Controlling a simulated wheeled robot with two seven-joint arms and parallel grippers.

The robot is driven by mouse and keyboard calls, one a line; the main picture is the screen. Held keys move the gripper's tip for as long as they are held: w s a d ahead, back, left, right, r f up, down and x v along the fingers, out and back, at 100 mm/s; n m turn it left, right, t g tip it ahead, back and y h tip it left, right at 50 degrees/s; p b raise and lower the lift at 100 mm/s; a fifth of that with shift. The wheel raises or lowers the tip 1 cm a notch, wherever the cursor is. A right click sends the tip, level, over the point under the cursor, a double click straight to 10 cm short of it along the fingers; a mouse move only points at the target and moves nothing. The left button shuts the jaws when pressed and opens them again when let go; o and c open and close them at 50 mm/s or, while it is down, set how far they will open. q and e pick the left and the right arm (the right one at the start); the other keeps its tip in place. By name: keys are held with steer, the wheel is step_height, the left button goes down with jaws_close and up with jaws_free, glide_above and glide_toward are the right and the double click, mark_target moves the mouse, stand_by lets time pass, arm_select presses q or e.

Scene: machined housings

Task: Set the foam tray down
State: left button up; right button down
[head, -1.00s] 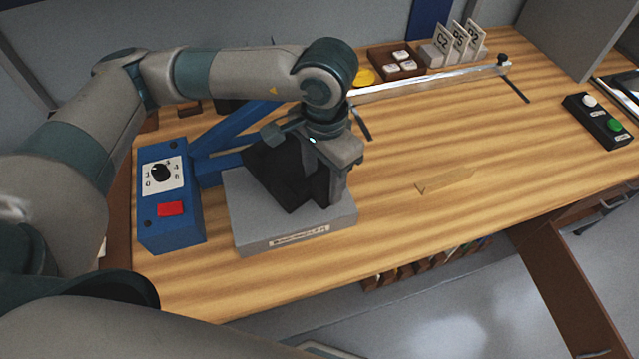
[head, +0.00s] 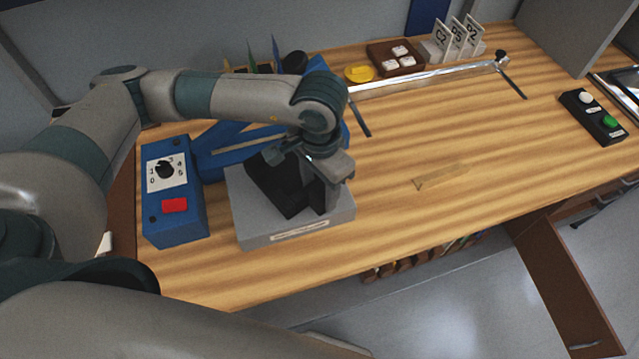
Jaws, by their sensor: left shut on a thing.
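My left gripper (head: 320,190) points down over a grey labelled block (head: 262,240) at the left of the bench. It is shut on a black piece (head: 270,185) that looks like the foam tray. The piece is tilted, and the gripper and wrist partly cover it. Its lower end is over the block's top; I cannot tell whether it touches. My right gripper is out of view.
A blue box (head: 178,222) with a dial and red switch stands left of the block. Behind are a yellow piece (head: 359,73), a brown tray (head: 373,55) and a metal rail (head: 430,76). A button box (head: 598,125) is far right.

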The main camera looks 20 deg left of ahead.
arm_select(q)
steer(key=shift+f+b, duration=0.2)
steer(key=shift+b, duration=0.15)
steer(key=o, duration=1.1)
steer(key=shift+r+p, duration=0.25)
steer(key=shift+p, duration=0.15)
steer(key=shift+r, duration=0.1)
step_height(320, 180, up, 10)
steer(key=b, duration=0.4)
steer(key=shift+r+b, duration=0.25)
steer(key=shift+b, duration=0.15)
steer(key=shift+r, duration=0.6)
